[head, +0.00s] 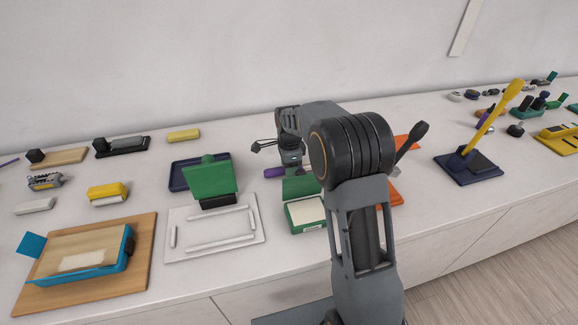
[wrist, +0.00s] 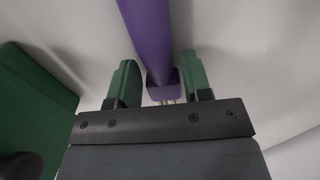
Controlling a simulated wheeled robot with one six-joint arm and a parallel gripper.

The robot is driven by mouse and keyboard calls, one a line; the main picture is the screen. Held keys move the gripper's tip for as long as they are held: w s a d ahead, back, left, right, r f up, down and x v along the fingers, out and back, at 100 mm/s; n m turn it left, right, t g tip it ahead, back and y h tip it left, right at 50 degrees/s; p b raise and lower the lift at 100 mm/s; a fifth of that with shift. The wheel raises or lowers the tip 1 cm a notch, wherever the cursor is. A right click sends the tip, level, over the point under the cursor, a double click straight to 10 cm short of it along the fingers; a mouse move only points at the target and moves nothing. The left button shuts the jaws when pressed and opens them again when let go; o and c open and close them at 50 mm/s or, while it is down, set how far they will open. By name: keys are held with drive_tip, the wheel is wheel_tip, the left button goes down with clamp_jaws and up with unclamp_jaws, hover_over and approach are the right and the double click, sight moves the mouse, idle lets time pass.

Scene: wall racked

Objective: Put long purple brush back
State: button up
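A long purple brush (wrist: 148,30) runs up the middle of the wrist view, with its squared purple end between the fingers. My gripper (wrist: 162,78) has its two green-padded fingers apart, one on each side of that end, with a narrow gap showing at each side. In the head view a short purple piece (head: 273,172) shows on the counter beside my gripper (head: 291,166); the rest is hidden behind my arm. I cannot tell the brush's holder from these frames.
A green box (head: 306,214) stands just in front of my gripper. A green panel on a dark base (head: 209,178) and a white frame tray (head: 214,252) lie to the left. Orange pieces (head: 407,143) and a dark spoon-shaped tool (head: 412,143) are close on the right. A wall runs behind.

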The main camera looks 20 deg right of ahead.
drive_tip(key=o, duration=0.3)
drive_tip(key=shift+f, duration=0.2)
wheel_tip(320, 180, up, 14)
drive_tip(key=s+n, duration=0.2)
drive_tip(key=s, duration=0.1)
drive_tip(key=s+r+n+t, duration=0.1)
drive_tip(key=s+n, duration=0.2)
drive_tip(key=s, duration=0.1)
drive_tip(key=s+n, duration=0.2)
drive_tip(key=s, duration=0.1)
drive_tip(key=shift+s+r+n+t+b, duration=0.2)
drive_tip(key=shift+s+n+t+b, duration=0.1)
drive_tip(key=shift+b, duration=0.05)
drive_tip(key=s+f+n+t, duration=0.1)
drive_tip(key=s+f+n, duration=0.2)
drive_tip(key=s+n, duration=0.2)
drive_tip(key=s+f+n+t, duration=0.1)
drive_tip(key=s+f+n, duration=0.2)
drive_tip(key=s, duration=0.6)
drive_tip(key=n, duration=0.2)
drive_tip(key=shift+f+n, duration=0.25)
drive_tip(key=shift+n, duration=0.05)
